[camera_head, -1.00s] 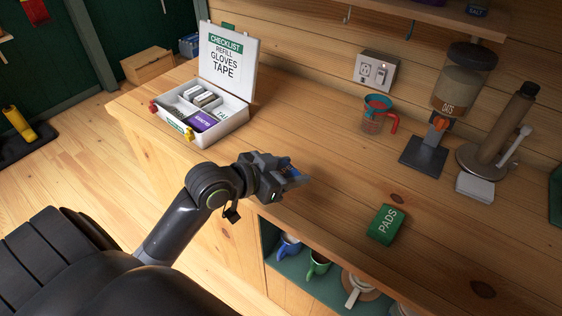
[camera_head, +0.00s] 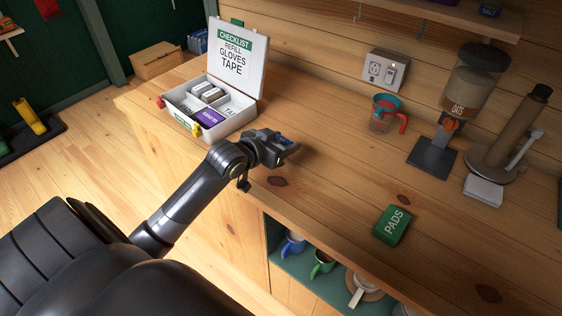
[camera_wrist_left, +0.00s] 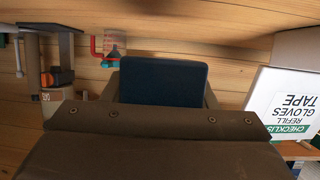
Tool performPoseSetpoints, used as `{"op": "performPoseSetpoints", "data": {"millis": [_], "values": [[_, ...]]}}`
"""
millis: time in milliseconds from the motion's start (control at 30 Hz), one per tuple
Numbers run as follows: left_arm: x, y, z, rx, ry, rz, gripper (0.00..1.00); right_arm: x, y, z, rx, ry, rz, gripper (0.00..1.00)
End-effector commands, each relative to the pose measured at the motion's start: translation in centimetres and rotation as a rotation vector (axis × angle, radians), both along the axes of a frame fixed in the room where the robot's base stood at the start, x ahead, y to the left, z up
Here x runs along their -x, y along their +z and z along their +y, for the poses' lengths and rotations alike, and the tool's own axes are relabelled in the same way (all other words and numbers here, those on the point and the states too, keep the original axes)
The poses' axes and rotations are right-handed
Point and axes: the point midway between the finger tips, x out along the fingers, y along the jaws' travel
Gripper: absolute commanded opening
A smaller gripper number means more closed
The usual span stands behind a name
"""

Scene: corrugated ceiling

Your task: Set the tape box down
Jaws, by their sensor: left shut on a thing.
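My left gripper (camera_head: 284,143) is over the wooden counter, to the right of the open white case. It is shut on the tape box, a dark blue block (camera_wrist_left: 163,82) that fills the middle of the left wrist view. In the head view only a small blue part of the tape box (camera_head: 287,141) shows between the fingers. I cannot tell whether its underside touches the counter. The white case (camera_head: 246,122) has its lid up with a checklist (camera_head: 234,58). It holds a purple box (camera_head: 208,116) and small grey-white boxes (camera_head: 212,94). My right gripper is out of view.
A green pads box (camera_head: 392,225) lies near the counter's front edge. A measuring cup (camera_head: 384,113), an oats dispenser (camera_head: 470,85) and a brown roll on a stand (camera_head: 513,125) stand farther right. Mugs sit on the shelf below. The counter (camera_head: 325,165) is clear around my gripper.

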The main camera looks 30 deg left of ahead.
Motion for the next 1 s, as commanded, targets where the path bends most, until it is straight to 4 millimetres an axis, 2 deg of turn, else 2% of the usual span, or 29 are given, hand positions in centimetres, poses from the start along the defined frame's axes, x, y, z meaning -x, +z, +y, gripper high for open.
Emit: {"op": "performPoseSetpoints", "data": {"millis": [167,300,433,900,933,1000], "values": [[0.0,-1.9,0.0,0.000,0.000,0.000,0.30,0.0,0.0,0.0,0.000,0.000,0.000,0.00],[0.0,-4.2,0.0,0.003,0.001,0.002,0.30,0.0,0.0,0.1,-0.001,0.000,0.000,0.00],[0.0,-5.5,0.0,0.002,0.000,0.001,0.30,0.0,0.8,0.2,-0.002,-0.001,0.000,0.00],[0.0,-6.5,0.0,-0.002,-0.001,-0.002,0.30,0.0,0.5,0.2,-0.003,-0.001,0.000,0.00],[0.0,-6.5,0.0,-0.002,-0.001,-0.002,0.54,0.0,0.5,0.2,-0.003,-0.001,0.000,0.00],[0.0,-6.4,0.0,-0.002,-0.001,-0.002,0.63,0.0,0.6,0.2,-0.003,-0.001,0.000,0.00]]}}
